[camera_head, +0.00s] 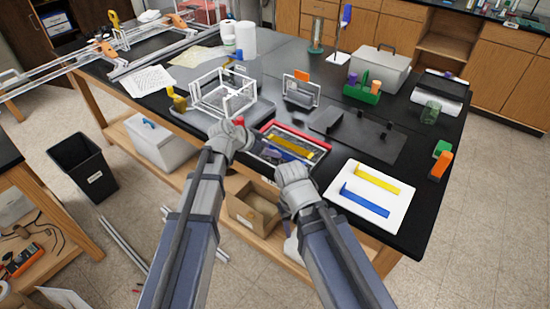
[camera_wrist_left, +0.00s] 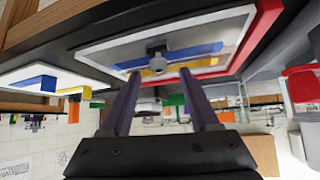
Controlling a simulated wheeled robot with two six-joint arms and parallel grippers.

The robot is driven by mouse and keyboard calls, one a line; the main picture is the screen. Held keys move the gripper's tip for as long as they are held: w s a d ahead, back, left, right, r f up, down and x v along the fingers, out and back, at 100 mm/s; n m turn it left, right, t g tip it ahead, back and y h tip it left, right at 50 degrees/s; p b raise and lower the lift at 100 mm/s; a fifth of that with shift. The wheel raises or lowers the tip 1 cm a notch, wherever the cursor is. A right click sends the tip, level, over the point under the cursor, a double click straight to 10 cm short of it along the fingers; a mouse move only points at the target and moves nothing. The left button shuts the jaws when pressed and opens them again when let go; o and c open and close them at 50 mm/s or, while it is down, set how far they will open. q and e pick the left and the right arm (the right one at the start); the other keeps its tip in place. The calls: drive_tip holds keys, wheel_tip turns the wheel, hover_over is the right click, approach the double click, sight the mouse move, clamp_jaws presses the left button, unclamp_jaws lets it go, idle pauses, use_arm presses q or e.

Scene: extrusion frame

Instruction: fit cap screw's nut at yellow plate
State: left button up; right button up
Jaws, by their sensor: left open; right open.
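The red-rimmed tray (camera_head: 312,133) lies at the table's front edge, with a yellow plate (camera_head: 292,144) and a blue piece (camera_head: 283,154) in it. In the left wrist view, the yellow plate (camera_wrist_left: 185,67) and blue piece (camera_wrist_left: 196,50) appear beyond my left gripper (camera_wrist_left: 160,72). Its fingers are apart and empty. A small grey rounded piece (camera_wrist_left: 157,47) shows near them; I cannot tell whether it is the nut or the cap screw. In the head view my left gripper (camera_head: 238,130) is left of the tray. My right gripper (camera_head: 293,174) is nearer the front edge, its fingers hidden.
A white board (camera_head: 395,213) with yellow and blue angled pieces lies at right. A white extrusion frame (camera_head: 224,92) stands behind my left gripper. A dark plate (camera_head: 356,134) with upright pieces lies beyond the tray. A green block holder (camera_head: 362,92) stands farther back.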

use_arm(q)
drive_tip(key=b+x, duration=0.2)
drive_tip(key=x, duration=0.2)
drive_tip(key=shift+s+f, duration=0.1)
drive_tip(key=shift+f, duration=0.05)
drive_tip(key=shift+a, duration=0.1)
clamp_jaws()
